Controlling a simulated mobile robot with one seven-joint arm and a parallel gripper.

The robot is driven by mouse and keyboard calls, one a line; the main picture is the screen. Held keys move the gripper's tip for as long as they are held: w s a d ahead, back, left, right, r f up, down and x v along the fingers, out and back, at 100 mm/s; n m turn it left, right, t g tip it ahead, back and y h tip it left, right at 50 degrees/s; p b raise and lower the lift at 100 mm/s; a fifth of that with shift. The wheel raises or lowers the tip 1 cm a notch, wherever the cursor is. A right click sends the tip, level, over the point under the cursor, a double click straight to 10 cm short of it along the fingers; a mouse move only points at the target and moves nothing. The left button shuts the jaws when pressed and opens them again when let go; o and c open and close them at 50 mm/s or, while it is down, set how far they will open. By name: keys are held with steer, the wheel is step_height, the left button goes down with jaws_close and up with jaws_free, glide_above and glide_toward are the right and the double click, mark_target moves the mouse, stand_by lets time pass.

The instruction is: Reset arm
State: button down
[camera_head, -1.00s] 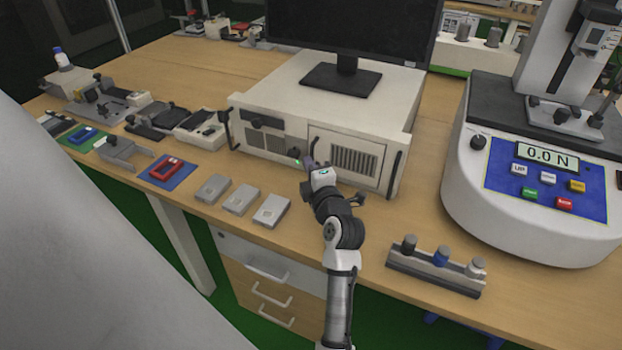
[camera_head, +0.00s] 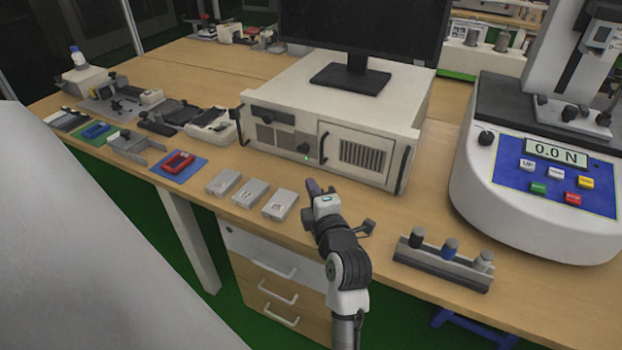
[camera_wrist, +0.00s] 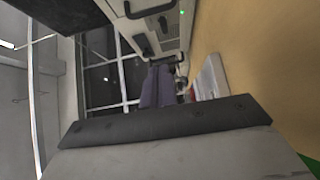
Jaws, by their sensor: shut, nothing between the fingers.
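My gripper (camera_head: 314,187) is in the middle of the head view, above the front part of the wooden table (camera_head: 370,215). It is in front of the white computer case (camera_head: 335,120) and apart from it. In the wrist view the two dark fingers (camera_wrist: 158,88) are together with nothing between them. My arm reaches up from the bottom edge of the head view. The computer case shows at the top of the wrist view, with a small green light (camera_wrist: 182,12).
Several grey blocks (camera_head: 251,192) lie left of my gripper. A rack with three cylinders (camera_head: 443,262) stands to the right. A large force tester (camera_head: 540,185) is at the far right. A red part on a blue mat (camera_head: 180,165) lies further left. A monitor (camera_head: 360,30) stands on the case.

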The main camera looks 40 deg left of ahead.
steer(key=shift+s+v, duration=0.25)
steer(key=shift+v, duration=1.25)
steer(key=shift+a, duration=0.15)
